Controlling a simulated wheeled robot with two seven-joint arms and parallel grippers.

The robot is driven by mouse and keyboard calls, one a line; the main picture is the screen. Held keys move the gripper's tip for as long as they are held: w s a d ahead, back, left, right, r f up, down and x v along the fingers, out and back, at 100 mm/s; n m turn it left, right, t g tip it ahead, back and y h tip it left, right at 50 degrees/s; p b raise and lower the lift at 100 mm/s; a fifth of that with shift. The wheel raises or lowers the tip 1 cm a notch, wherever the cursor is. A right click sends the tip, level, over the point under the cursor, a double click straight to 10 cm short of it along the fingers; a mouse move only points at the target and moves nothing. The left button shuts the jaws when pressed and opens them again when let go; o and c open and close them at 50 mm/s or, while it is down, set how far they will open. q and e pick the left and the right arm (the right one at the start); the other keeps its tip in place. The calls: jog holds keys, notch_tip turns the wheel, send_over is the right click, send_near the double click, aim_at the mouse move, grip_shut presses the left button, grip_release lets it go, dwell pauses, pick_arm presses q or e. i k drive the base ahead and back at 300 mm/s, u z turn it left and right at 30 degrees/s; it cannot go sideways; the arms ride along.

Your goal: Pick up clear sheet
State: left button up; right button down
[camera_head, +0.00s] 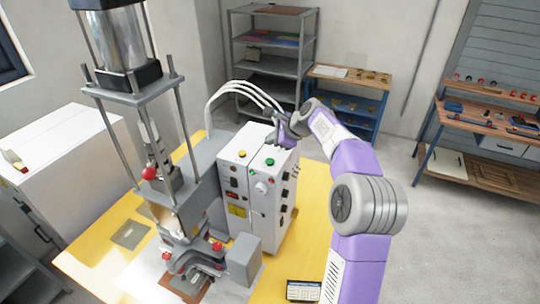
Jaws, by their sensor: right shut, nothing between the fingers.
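My right gripper (279,141) is shut and empty. It is above the top of the grey control box, apart from any sheet. A flat, dull grey-green square sheet (130,234) lies on the yellow table (85,262), left of the press; it may be the clear sheet, but I cannot tell for sure. My left gripper is not in view.
A tall press (180,205) with steel posts stands on the table. The control box (262,200) with buttons is right of it, with white hoses (238,88) behind. A small dark-and-white panel (303,291) lies at the front edge. A white cabinet (70,165) stands left.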

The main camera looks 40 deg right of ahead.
aim_at(196, 279)
jog(key=k, duration=1)
